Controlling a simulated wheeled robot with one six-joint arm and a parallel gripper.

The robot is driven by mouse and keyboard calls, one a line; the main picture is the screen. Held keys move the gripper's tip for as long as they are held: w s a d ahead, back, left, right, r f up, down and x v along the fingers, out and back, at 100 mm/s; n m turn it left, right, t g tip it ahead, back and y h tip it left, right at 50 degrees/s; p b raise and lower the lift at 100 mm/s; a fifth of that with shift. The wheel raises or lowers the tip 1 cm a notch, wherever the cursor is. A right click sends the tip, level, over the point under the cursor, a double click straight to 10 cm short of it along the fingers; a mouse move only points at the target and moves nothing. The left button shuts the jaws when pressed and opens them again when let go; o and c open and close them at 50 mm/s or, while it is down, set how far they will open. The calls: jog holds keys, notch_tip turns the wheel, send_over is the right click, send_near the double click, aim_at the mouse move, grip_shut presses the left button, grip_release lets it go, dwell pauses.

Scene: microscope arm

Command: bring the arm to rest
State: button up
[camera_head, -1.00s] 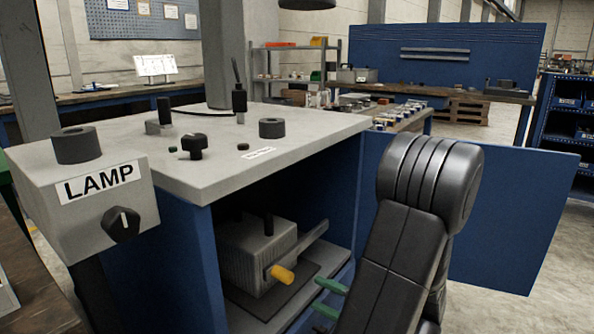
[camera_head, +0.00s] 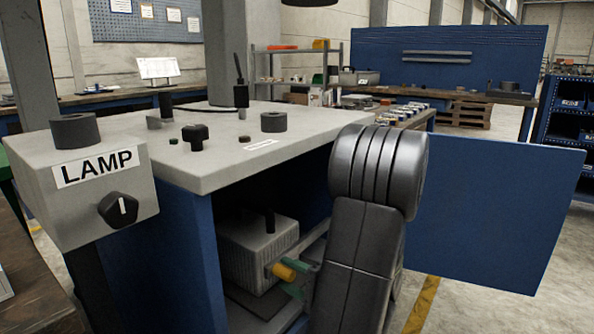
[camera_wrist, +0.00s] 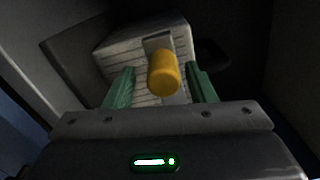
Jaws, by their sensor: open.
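My gripper (camera_head: 296,279) has green fingers and reaches into the open cabinet from the right. In the wrist view my gripper (camera_wrist: 161,72) is open, with one finger on each side of a yellow knob (camera_wrist: 163,75). Both fingers look apart from the knob. The yellow knob (camera_head: 284,271) sits at the end of a metal lever on the front of a grey ribbed box (camera_head: 256,240). The ribbed box also fills the middle of the wrist view (camera_wrist: 118,55). My arm hides part of the lever and the right side of the cabinet opening.
The blue cabinet (camera_head: 186,255) has a grey top (camera_head: 225,165) bearing several black knobs and cylinders. A blue door panel (camera_head: 495,215) stands open at the right. A box marked LAMP (camera_head: 85,205) with a black dial (camera_head: 118,209) stands at the left.

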jog(key=p+v, duration=0.4)
jog(key=v, duration=1)
jog(key=b+x, duration=0.1)
jog(key=x, duration=0.3)
jog(key=b+x, duration=0.1)
jog(key=x, duration=0.4)
jog(key=b+x, duration=0.2)
jog(key=x, duration=0.3)
jog(key=shift+r, duration=0.35)
jog(key=shift+r+m, duration=0.3)
jog(key=shift+r, duration=0.2)
